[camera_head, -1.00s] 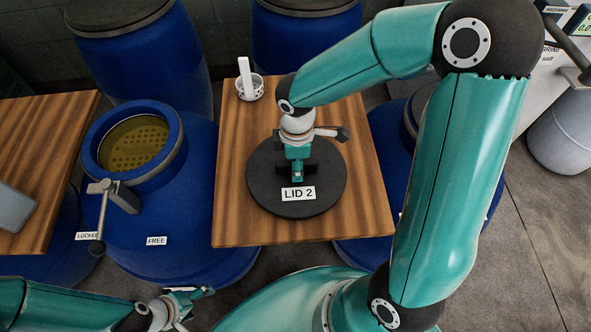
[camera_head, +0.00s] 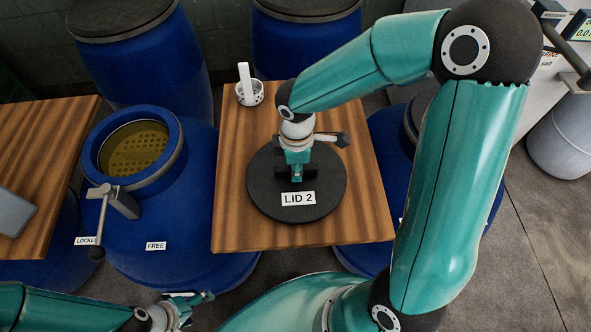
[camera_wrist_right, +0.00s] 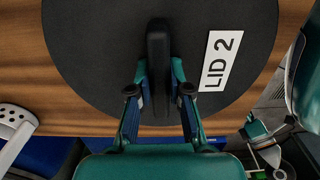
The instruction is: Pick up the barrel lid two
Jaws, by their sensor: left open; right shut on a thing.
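The barrel lid two is a round black disc (camera_head: 264,197) with a white "LID 2" label, lying on the wooden table in the head view. It also shows in the right wrist view (camera_wrist_right: 90,60), with a raised black bar handle (camera_wrist_right: 158,60) across its middle. My right gripper (camera_wrist_right: 158,92) is shut on that handle, one finger on each side. In the head view the right gripper (camera_head: 296,176) comes down over the lid's centre and hides part of the handle. My left gripper (camera_head: 195,303) is open and empty at the bottom left, away from the lid.
An open blue barrel (camera_head: 185,220) with a lever clamp and "LOCKED" and "FREE" labels stands left of the wooden table (camera_head: 235,225). More blue barrels (camera_head: 165,70) stand behind.

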